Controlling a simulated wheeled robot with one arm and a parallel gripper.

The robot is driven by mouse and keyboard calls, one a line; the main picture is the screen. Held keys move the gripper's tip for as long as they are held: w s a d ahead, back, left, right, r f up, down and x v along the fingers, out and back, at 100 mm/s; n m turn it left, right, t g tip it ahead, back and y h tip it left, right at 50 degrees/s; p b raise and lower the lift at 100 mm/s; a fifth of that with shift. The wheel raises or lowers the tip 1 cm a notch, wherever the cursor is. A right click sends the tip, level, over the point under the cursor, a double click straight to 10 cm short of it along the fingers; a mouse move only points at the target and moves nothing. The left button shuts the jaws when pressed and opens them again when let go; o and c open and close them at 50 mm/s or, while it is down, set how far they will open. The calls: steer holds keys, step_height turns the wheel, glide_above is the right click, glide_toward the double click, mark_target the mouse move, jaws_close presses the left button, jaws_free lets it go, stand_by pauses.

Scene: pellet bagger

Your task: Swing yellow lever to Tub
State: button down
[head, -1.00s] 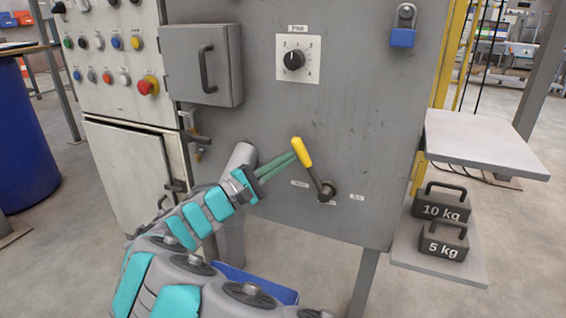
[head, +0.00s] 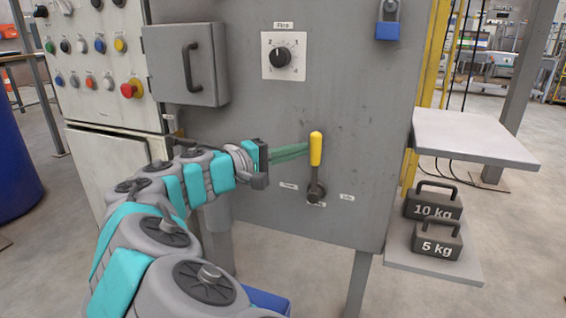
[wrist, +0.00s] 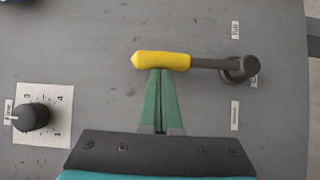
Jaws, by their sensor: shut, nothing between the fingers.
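The lever has a yellow grip (head: 316,149) on a dark arm and stands about upright above its round pivot (head: 316,193) on the grey panel. Small labels sit left of, below and right of the pivot; I cannot read them surely. My gripper (head: 308,149) is shut, its green fingers at the left side of the yellow grip. In the wrist view the closed fingertips (wrist: 161,72) meet the side of the yellow grip (wrist: 160,60), with nothing between them. The dark lever arm (wrist: 212,64) runs right to the pivot there.
A dial (head: 281,57) sits above the lever, and a grey box with a handle (head: 186,64) is up left. A blue padlock (head: 388,28) hangs top right. A shelf (head: 470,135) and two weights (head: 433,202) stand right of the panel. The panel right of the lever is clear.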

steer(key=d+m+b, duration=0.1)
steer(key=s+d+m+y+b, duration=0.1)
steer(key=d, duration=0.1)
steer(key=d+m+g+y+b, duration=0.1)
steer(key=shift+s+d+r, duration=0.15)
steer(key=shift+s+d, duration=0.15)
steer(key=shift+s, duration=0.05)
steer(key=shift+s+d+m+y+b, duration=0.2)
steer(key=shift+d+m+y+b, duration=0.15)
steer(key=shift+d, duration=0.2)
steer(key=shift+s+d+m+y+b, duration=0.15)
steer(key=shift+d+m+y+b, duration=0.15)
steer(key=shift+d+y, duration=0.2)
steer(key=p, duration=0.2)
glide_toward(319, 153)
step_height(319, 153, up, 3)
steer(key=s+a, duration=0.2)
steer(key=shift+d+f, duration=0.1)
steer(key=shift+f, duration=0.15)
